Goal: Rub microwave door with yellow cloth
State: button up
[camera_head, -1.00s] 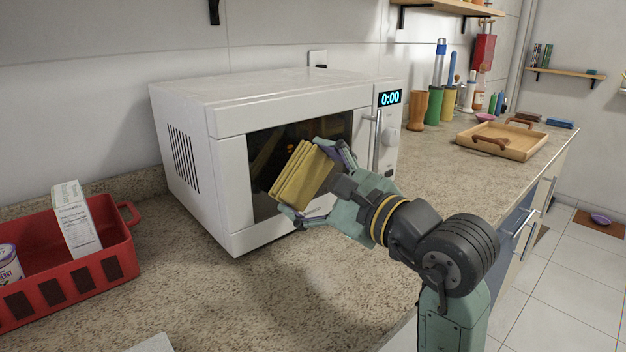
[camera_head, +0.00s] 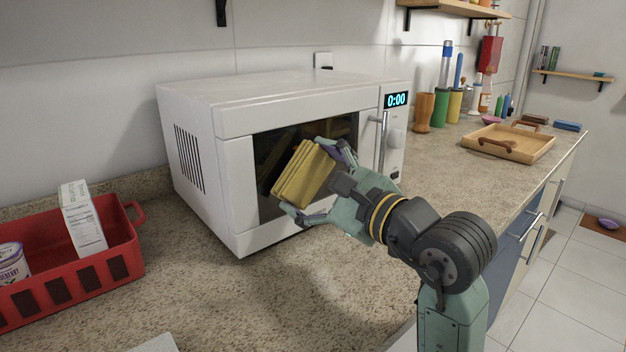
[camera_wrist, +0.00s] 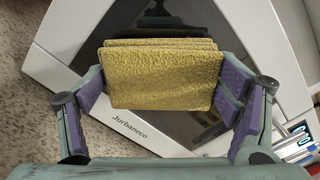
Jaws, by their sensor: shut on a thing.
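A white microwave (camera_head: 290,95) stands on the counter, its door (camera_head: 362,128) shut, with a dark window and a handle at the right. My gripper (camera_head: 318,182) is shut on a folded yellow cloth (camera_head: 304,174) in front of the door window. In the wrist view, the yellow cloth (camera_wrist: 163,76) sits between the two purple-padded fingers, with the dark door glass (camera_wrist: 165,125) behind it. The cloth is at or very near the glass; I cannot tell whether it touches.
A red crate (camera_head: 123,241) holding a white carton (camera_head: 83,218) and a can (camera_head: 12,264) is at the left. A wooden tray (camera_head: 530,150) and several upright containers (camera_head: 440,107) stand farther right. The counter (camera_head: 250,300) before the microwave is clear.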

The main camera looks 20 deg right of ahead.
aim_at(326, 174)
jog(key=shift+w+a, duration=0.2)
jog(key=shift+w, duration=0.3)
jog(key=shift+d, duration=0.1)
jog(key=shift+w+d+b, duration=0.25)
jog(key=shift+w+d, duration=0.05)
jog(key=shift+d, duration=0.6)
jog(key=shift+w+d+b, duration=0.2)
jog(key=shift+w+d, duration=0.05)
jog(key=shift+d, duration=0.65)
jog(key=shift+w+f, duration=0.1)
jog(key=shift+b, duration=0.3)
jog(key=shift+s+a+b, duration=0.2)
jog(key=shift+s+a, duration=0.05)
jog(key=shift+a, duration=0.8)
jog(key=shift+s+a+b, duration=0.2)
jog(key=shift+s+a, duration=0.05)
jog(key=shift+a, duration=0.75)
jog(key=shift+b+v, duration=0.35)
jog(key=shift+v, duration=0.5)
jog(key=shift+b+v, duration=0.45)
jog(key=shift+v, duration=1.7)
